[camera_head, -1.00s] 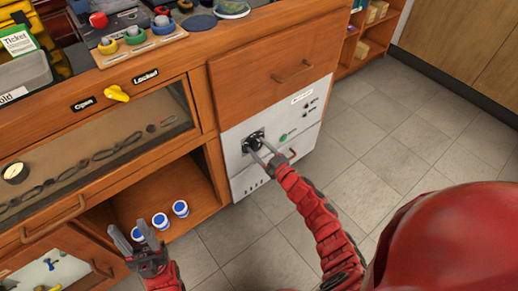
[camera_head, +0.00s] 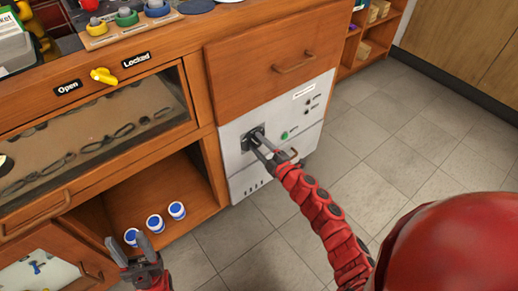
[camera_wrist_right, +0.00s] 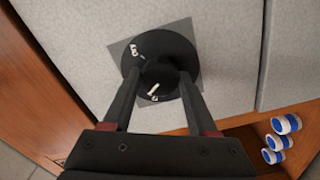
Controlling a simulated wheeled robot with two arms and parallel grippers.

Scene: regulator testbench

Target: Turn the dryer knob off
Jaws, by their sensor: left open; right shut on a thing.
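The dryer is a white panel unit (camera_head: 244,172) under a wooden drawer. Its round black knob (camera_wrist_right: 155,50) sits on a grey square plate, with small white marks on it, in the right wrist view. My right gripper (camera_wrist_right: 158,85) has its two fingers on either side of the knob's raised grip and is shut on it. In the head view the right gripper (camera_head: 262,146) reaches the panel, and the knob is mostly hidden behind the fingers. My left gripper (camera_head: 131,247) is open and empty, low in front of the lower cabinet.
A green button (camera_head: 284,135) and small dark switches are on the panel, right of the knob. White-and-blue jars (camera_head: 155,222) stand on the open shelf at left. A yellow handle (camera_head: 103,76) sits between the Open and Locked labels. The tiled floor at right is clear.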

